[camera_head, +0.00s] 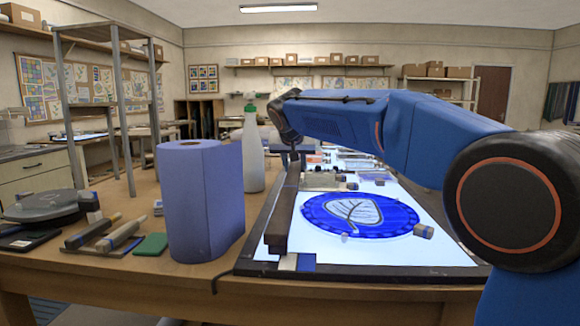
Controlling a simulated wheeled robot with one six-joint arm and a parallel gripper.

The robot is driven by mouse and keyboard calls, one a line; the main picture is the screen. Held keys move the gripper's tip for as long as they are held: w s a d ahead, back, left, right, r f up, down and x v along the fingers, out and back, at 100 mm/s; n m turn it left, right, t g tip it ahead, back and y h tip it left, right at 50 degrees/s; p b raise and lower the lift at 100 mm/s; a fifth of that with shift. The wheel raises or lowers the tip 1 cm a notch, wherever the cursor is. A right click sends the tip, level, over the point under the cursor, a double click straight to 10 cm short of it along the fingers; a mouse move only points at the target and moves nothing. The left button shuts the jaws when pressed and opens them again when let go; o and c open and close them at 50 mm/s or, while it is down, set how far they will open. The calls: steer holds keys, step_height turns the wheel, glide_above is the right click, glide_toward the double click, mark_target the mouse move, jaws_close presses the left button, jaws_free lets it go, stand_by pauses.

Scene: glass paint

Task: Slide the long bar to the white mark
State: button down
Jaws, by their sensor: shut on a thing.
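The long bar (282,215) is dark brown and lies along the left side of the lit panel (400,249), running from its near left corner toward the back. My gripper (292,158) is at the bar's far part, shut on it; the fingertips are small and partly hidden by my blue arm. A small whitish patch (288,262), which may be the white mark, lies by the bar's near end, with a blue patch (307,262) beside it.
A round blue glass piece with a leaf design (362,214) lies on the panel, right of the bar. Small blocks (424,231) sit around it. Tools (105,235) lie farther left.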

steer(key=c, duration=1.3)
jaws_free()
steer(key=v, duration=1.7)
steer(key=shift+s+r, duration=0.15)
steer(key=shift+d, duration=0.1)
